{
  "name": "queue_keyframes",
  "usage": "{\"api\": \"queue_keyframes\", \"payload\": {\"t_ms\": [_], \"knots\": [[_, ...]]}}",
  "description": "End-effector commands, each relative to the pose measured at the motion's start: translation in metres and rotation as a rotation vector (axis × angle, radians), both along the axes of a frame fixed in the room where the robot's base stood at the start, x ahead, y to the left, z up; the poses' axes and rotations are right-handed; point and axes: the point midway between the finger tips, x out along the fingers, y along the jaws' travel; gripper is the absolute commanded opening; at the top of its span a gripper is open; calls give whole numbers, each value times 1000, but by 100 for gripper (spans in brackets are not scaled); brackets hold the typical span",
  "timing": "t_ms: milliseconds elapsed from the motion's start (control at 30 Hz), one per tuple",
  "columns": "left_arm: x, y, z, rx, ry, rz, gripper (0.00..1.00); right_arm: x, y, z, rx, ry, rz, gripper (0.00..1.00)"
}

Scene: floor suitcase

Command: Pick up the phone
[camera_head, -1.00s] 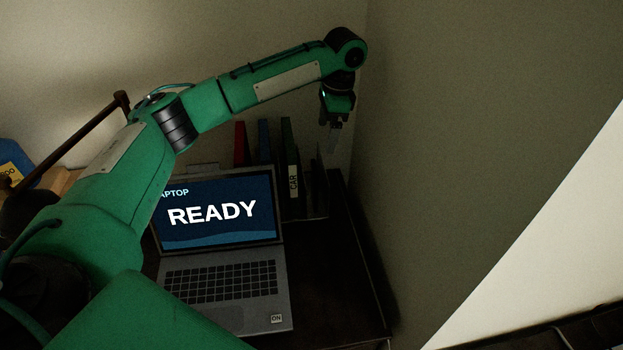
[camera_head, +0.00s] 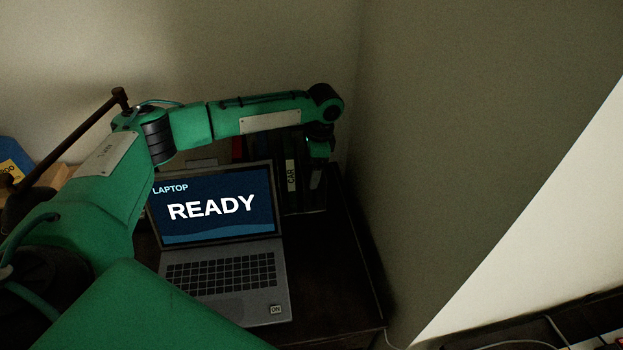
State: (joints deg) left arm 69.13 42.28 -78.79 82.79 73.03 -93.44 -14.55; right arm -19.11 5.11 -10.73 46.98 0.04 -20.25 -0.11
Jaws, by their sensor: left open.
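No phone can be made out in the head view. My left gripper (camera_head: 317,177) points down at the end of the green arm, in front of the binders near the wall corner. It is small and dark here; it is open, and I see nothing held in it. My right gripper is not in view.
An open laptop (camera_head: 222,290) with a "READY" screen stands on the dark desk (camera_head: 335,290). Several binders (camera_head: 291,175) stand behind it. A wall (camera_head: 430,150) closes off the desk's right side. Bare desk shows right of the laptop. A cable (camera_head: 555,330) lies at the lower right.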

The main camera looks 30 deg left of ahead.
Motion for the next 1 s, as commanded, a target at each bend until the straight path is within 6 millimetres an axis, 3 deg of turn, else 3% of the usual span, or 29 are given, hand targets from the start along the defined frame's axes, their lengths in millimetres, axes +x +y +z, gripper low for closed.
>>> {"api": "queue_keyframes", "payload": {"t_ms": [233,600,1000], "knots": [[0,0,-2,0,-1,0,89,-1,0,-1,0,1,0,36],[0,0,-2,0,-2,1,23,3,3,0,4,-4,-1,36],[1,0,8,-1,-2,1,22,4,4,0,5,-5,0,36]]}}
